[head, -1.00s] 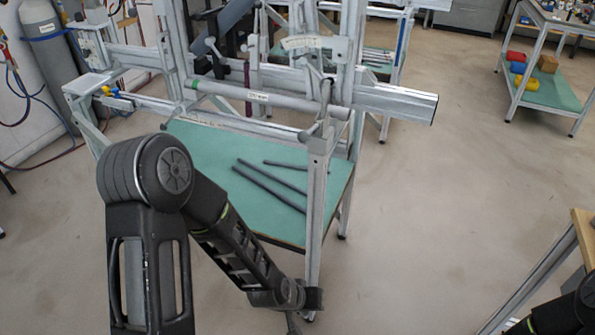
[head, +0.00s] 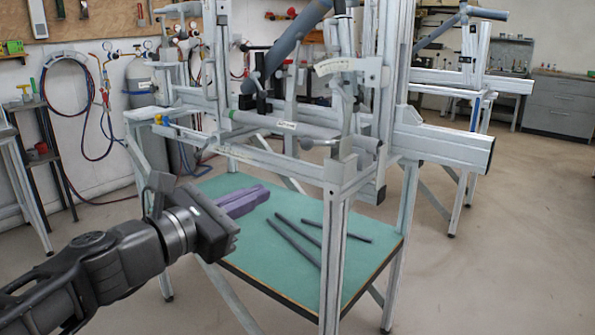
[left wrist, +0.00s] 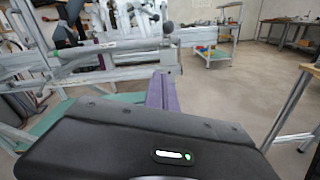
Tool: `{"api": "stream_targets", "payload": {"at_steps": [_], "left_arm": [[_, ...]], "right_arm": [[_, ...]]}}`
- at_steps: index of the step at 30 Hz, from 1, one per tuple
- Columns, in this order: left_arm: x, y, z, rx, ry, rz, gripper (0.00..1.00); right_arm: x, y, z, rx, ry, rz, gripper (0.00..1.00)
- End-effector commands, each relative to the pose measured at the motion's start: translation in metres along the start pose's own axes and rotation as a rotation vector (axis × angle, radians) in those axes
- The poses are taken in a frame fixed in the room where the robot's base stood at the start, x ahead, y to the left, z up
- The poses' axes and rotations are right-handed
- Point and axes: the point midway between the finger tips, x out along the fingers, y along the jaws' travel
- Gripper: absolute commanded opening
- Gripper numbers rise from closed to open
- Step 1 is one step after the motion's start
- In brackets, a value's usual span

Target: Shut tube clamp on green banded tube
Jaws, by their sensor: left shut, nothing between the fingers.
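The green banded tube (head: 290,127) is a grey tube lying across the front of the frame jig, with its green band near the left end. It also shows in the left wrist view (left wrist: 110,46). A metal clamp with a round knob (head: 307,143) is at the tube's right part; I cannot tell whether it is open or shut. My left gripper (head: 262,190) has purple fingers, shut and empty, in front of and below the tube, apart from it. The fingers point toward the jig in the left wrist view (left wrist: 162,78). My right gripper is out of view.
The jig's metal frame (head: 335,250) has a front post close to the right of my gripper. Several dark rods (head: 297,243) lie on the green shelf (head: 245,248) below. A thicker grey tube (head: 290,45) slants above. Open floor lies to the right.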

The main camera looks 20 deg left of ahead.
Motion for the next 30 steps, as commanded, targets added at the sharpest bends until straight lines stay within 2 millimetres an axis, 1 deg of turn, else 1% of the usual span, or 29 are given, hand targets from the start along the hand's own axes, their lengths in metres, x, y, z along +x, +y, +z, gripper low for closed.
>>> {"api": "stream_targets", "payload": {"at_steps": [2,6,15,19,23,26,30], "left_arm": [[0.0,-0.005,0.006,-0.087,-0.022,-0.023,0.0],[0.0,-0.008,0.006,-0.137,-0.025,-0.035,0.0],[0.001,-0.008,0.005,-0.137,-0.022,-0.034,0.0],[0.005,-0.008,0.004,-0.136,-0.021,-0.034,0.0],[0.016,-0.009,0.004,-0.135,-0.021,-0.035,0.0],[0.03,-0.01,0.003,-0.136,-0.02,-0.036,0.0],[0.056,-0.011,0.003,-0.136,-0.02,-0.036,0.0]], "right_arm": [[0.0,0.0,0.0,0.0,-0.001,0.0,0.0],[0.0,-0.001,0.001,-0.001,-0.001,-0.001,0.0],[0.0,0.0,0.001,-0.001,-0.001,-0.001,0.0],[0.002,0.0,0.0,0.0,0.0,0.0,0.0],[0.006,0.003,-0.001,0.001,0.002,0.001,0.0],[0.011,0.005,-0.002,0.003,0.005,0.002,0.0],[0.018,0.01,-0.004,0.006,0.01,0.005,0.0]]}}
